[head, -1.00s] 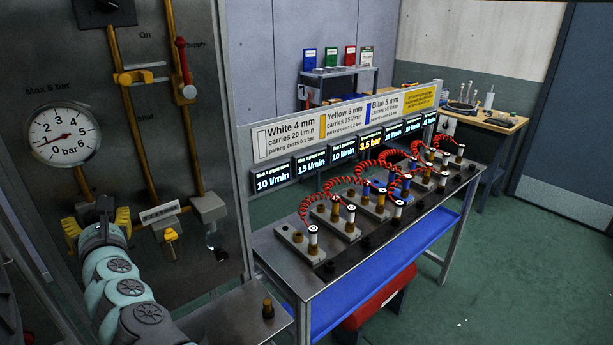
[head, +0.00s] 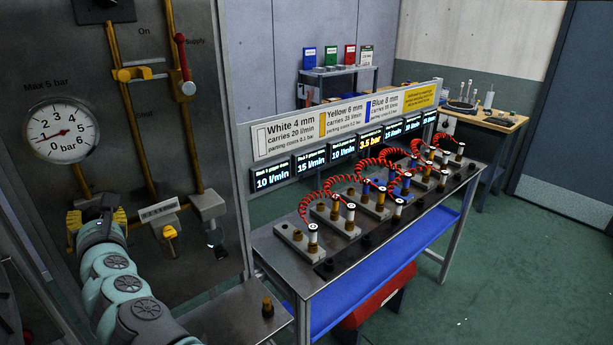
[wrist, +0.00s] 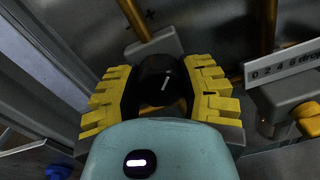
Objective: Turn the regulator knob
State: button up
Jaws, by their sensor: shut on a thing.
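The regulator knob (wrist: 158,72) is black and round with a short white mark that leans slightly right of straight up in the wrist view. My gripper (wrist: 164,88) has its yellow-padded fingers on both sides of the knob and is shut on it. In the head view my gripper (head: 97,219) is at the lower left of the grey panel, and it mostly hides the knob. The round pressure gauge (head: 62,131), marked up to 6 bar, is above it; its needle points left, near 1.
A grey block with a scale (head: 159,211) and a yellow tap (head: 169,232) are close to the right of my gripper. A red-handled supply lever (head: 185,70) is higher up. A bench (head: 290,262) with red coiled hoses stands further right, with open green floor beyond.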

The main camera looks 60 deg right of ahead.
jog(key=m+b, duration=0.1)
jog(key=m, duration=0.7)
jog(key=shift+d+m, duration=0.1)
jog(key=shift+m, duration=0.3)
jog(key=m, duration=0.3)
jog(key=shift+m, duration=0.3)
jog(key=m, duration=0.4)
jog(key=shift+m, duration=0.3)
jog(key=m, duration=0.6)
jog(key=shift+f, duration=0.15)
jog(key=m, duration=0.5)
jog(key=shift+y, duration=0.3)
jog(key=shift+f+m, duration=0.1)
jog(key=shift+m, duration=0.3)
